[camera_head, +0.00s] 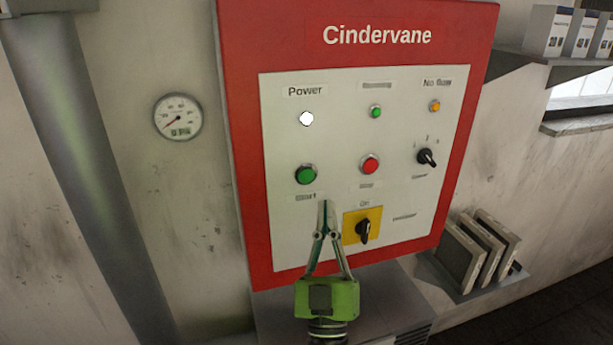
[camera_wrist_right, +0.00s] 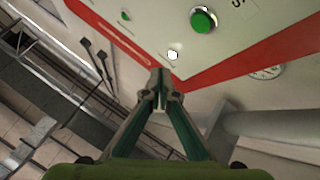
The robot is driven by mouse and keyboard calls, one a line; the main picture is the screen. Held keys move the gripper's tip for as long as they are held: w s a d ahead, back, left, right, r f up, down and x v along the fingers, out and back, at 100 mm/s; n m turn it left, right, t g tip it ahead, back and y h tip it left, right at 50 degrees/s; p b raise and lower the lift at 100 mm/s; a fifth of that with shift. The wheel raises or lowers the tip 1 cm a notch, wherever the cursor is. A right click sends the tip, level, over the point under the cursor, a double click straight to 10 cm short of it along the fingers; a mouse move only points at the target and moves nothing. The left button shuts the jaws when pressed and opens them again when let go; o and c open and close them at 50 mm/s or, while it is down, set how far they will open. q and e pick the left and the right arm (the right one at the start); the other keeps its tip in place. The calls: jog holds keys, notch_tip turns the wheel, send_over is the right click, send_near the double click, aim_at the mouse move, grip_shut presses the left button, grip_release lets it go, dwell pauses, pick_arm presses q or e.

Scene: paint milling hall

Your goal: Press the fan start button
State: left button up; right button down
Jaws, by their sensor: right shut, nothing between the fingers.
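A red control cabinet (camera_head: 235,120) marked "Cindervane" has a pale panel of lamps, buttons and switches. The green start button (camera_head: 306,174) sits at the panel's left, above a blurred label that seems to read Start. It also shows in the right wrist view (camera_wrist_right: 203,20). My right gripper (camera_head: 325,206) is shut and empty. Its tips show in front of the panel, below and slightly right of the green button, and appear apart from it. In the right wrist view the closed tips (camera_wrist_right: 160,84) lie below and left of the button. My left gripper is not in view.
A red button (camera_head: 370,164) sits right of the green one. A black rotary switch (camera_head: 363,231) on a yellow plate is close right of my fingers. A black selector (camera_head: 427,156) and a lit white Power lamp (camera_head: 306,119) are above. A gauge (camera_head: 178,116) hangs left.

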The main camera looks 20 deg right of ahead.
aim_at(306, 175)
jog(key=shift+w, duration=0.15)
jog(key=shift+w+a+b, duration=0.1)
jog(key=shift+w+b, duration=1.4)
jog(key=shift+w, duration=2.8)
jog(key=shift+w, duration=0.1)
jog(key=shift+w, duration=0.3)
jog(key=shift+w, duration=0.45)
jog(key=shift+s, duration=0.1)
jog(key=shift+s+p, duration=0.45)
jog(key=shift+s, duration=0.35)
